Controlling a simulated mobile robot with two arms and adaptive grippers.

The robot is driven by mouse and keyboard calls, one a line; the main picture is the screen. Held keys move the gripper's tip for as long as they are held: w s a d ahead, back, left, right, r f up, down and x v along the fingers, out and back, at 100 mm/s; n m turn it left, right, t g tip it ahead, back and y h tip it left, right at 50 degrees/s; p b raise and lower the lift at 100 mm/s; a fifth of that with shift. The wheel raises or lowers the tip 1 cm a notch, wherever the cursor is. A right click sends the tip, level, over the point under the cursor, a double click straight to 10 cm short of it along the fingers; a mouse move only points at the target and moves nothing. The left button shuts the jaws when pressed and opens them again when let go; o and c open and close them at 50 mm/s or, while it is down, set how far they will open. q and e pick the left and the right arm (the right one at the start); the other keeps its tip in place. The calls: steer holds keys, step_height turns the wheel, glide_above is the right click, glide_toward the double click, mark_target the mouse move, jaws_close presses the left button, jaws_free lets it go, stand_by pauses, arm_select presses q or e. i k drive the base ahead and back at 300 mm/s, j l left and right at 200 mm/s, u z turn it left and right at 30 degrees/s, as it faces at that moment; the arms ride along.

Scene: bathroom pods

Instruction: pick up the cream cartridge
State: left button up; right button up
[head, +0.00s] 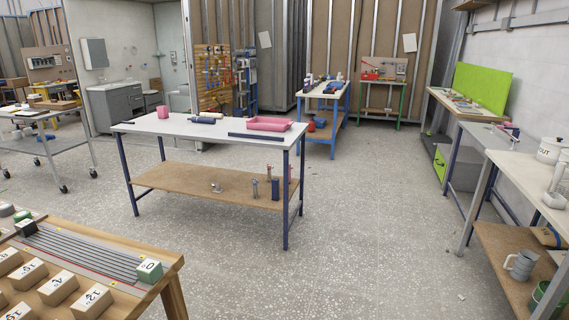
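I cannot make out a cream cartridge for certain in the head view. A pale upright item (557,190) stands on the bench at the right edge, partly cut off by the frame, and I cannot tell what it is. Small pale items also lie on the blue-legged bench at the back, too small to name. Neither of my grippers is in view.
A white-topped table (175,128) in the middle carries a pink cup (163,112), a dark blue roll (203,120) and a pink tray (268,124). A wooden bench (150,284) with numbered blocks is near left. A white bucket (551,151) stands right. The floor (375,220) between is clear.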

mark_target(220, 116)
steer(key=i+z, duration=0.35)
steer(key=i, duration=1.7)
steer(key=i+j+u, duration=0.2)
steer(key=i, duration=0.55)
steer(key=i+j+u, duration=0.15)
steer(key=i, duration=0.6)
steer(key=i+j+u, duration=0.1)
steer(key=j, duration=0.3)
steer(key=i+j+u, duration=0.15)
steer(key=j, duration=0.25)
steer(key=j+u, duration=0.1)
steer(key=j, duration=0.3)
steer(key=i+j+u, duration=0.1)
steer(key=j, duration=0.3)
steer(key=j+u, duration=0.1)
steer(key=j, duration=0.55)
